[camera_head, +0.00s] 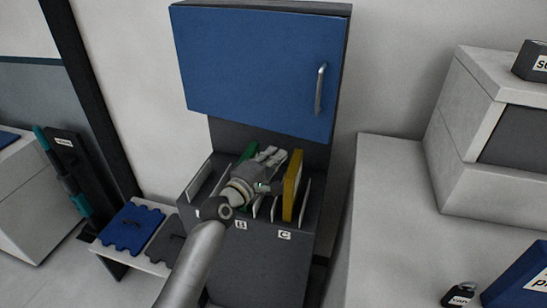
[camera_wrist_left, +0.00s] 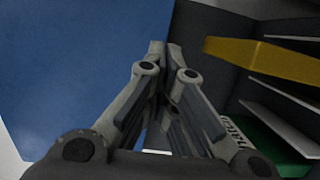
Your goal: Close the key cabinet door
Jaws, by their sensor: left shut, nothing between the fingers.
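The key cabinet's blue door (camera_head: 255,65) has a silver vertical handle (camera_head: 320,88) near its right edge. The door covers the cabinet front, and a dark cabinet edge shows along its top and right side. I cannot tell whether it is fully flush. My left gripper (camera_head: 270,155) is shut and empty, just below the door's lower edge and over the slotted rack. In the left wrist view the shut fingers (camera_wrist_left: 164,50) point away from the camera, with a large blue surface (camera_wrist_left: 65,80), likely the door, on their left. My right gripper is not in view.
The dark rack (camera_head: 258,255) below holds upright panels, including a yellow one (camera_head: 292,185) right beside my left gripper and a green one (camera_head: 249,152). A white counter (camera_head: 395,210) stands to the right. A small shelf with blue (camera_head: 131,228) and grey pieces stands left.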

